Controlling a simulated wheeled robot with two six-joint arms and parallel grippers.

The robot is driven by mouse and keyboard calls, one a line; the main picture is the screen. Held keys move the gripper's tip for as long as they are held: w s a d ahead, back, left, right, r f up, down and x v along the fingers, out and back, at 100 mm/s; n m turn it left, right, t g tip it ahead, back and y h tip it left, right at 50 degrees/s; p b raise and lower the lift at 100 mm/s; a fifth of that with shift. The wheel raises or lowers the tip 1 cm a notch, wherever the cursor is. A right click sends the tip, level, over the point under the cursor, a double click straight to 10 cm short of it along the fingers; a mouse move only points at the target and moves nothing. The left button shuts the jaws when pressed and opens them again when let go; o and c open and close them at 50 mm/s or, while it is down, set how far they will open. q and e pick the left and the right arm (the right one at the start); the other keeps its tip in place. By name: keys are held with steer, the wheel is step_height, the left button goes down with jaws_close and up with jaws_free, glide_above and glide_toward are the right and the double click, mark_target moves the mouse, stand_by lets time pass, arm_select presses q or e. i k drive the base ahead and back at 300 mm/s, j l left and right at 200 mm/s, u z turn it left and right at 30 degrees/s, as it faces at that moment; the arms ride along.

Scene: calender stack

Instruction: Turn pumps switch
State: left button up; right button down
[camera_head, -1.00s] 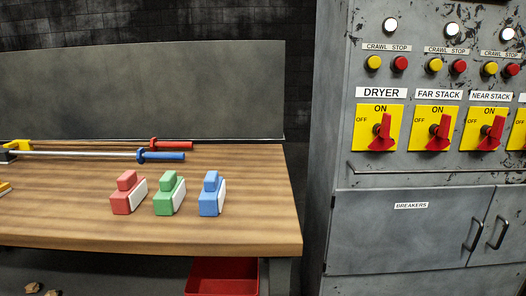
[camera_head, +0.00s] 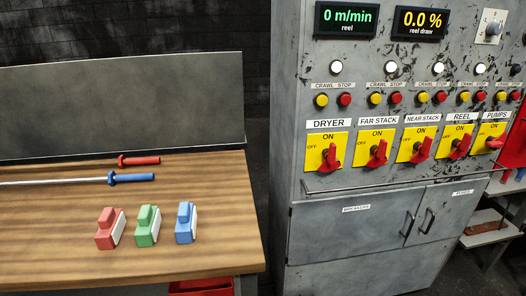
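The pumps switch (camera_head: 494,143) is the rightmost of the row of red rotary handles on yellow plates, on the front of a grey control cabinet (camera_head: 280,150). A white PUMPS label (camera_head: 497,114) sits above it. Its red handle looks nearly level, but it is small and seen at an angle, so I cannot tell its exact setting. To its left are the reel switch (camera_head: 459,147), near stack switch (camera_head: 422,149), far stack switch (camera_head: 377,153) and dryer switch (camera_head: 330,157). Neither of my grippers is in view.
A rail (camera_head: 370,186) runs across the cabinet below the switches, above closed doors. A wooden bench (camera_head: 60,240) stands at left with red, green and blue blocks (camera_head: 185,223) and long-handled tools (camera_head: 135,177). A shelf (camera_head: 490,235) stands at far right.

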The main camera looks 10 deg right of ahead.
mark_target(499, 142)
steer(key=z, duration=1.75)
steer(key=i+l+u, duration=0.1)
steer(key=i+l, duration=0.3)
steer(key=i+l+u, duration=0.15)
steer(key=i+l, duration=0.25)
steer(key=l, duration=0.15)
steer(key=i+l+u, duration=0.1)
steer(key=i+l, duration=0.25)
steer(key=l, duration=0.2)
